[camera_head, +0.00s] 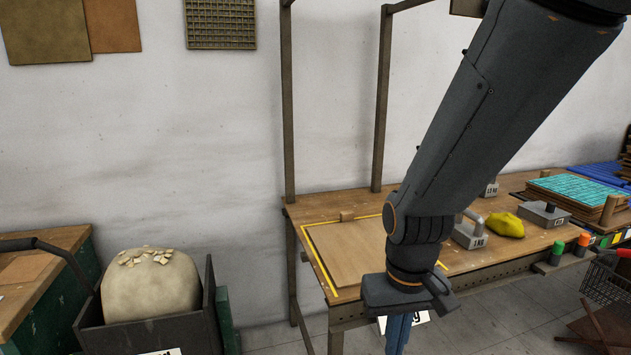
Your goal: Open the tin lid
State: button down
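I cannot make out a tin or a tin lid in the head view. My gripper (398,322) hangs at the end of my dark grey arm, in front of the workbench's front edge. Its tips are at the bottom of the picture, and a narrow blue shape shows below its body. I cannot tell whether that blue shape is the fingers or something between them. My arm covers part of the bench.
The wooden workbench (322,208) carries a flat board (350,252), grey weights (468,238), a yellow cloth-like lump (505,225) and teal sheets (572,188). A cart (205,320) with a pale sack (150,290) stands left. Floor (490,325) shows in front of the bench.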

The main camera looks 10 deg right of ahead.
aim_at(549, 212)
jog(key=z, duration=1.5)
jog(key=i, duration=1.3)
